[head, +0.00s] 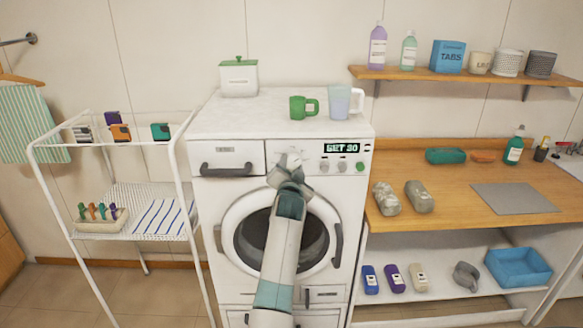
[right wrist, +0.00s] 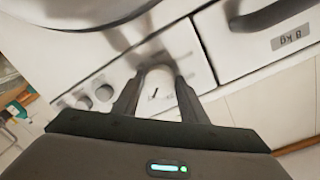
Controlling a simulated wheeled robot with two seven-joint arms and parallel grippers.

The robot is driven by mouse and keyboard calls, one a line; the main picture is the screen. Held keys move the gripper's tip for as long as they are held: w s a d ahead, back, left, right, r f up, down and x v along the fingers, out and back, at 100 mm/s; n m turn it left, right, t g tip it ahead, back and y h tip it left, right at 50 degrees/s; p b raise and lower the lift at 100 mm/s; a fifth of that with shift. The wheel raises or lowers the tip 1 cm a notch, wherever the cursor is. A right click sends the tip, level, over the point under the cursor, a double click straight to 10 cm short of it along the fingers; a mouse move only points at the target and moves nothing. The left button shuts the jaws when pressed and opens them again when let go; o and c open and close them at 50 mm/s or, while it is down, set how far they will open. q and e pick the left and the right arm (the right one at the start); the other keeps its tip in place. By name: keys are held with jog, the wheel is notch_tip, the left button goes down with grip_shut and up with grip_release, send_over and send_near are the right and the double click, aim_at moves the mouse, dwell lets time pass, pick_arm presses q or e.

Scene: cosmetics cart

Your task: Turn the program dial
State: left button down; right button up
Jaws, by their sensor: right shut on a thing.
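The washing machine (head: 220,130) stands in the middle of the head view, with its control panel across the top front. The program dial (right wrist: 157,82) is a round pale knob with a short dark mark, seen between my fingers in the right wrist view. My right gripper (head: 290,162) is at the panel left of the display and is shut on the dial, one finger on each side. In the head view the gripper largely covers the dial. The green-lit display (head: 343,148) shows text ending in 30. My left gripper is not in view.
Two small knobs (head: 341,166) and a green button (head: 360,167) sit right of the dial. The detergent drawer (head: 227,158) is at the left. A green mug (head: 298,108) and a clear cup (head: 340,102) stand on top. A wooden counter (head: 450,205) adjoins at right, a white rack (head: 180,165) at left.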

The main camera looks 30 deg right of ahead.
dwell(0.4)
jog(key=o, duration=1)
jog(key=shift+w, duration=0.1)
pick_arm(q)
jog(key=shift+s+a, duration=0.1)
pick_arm(e)
jog(key=shift+o, duration=0.2)
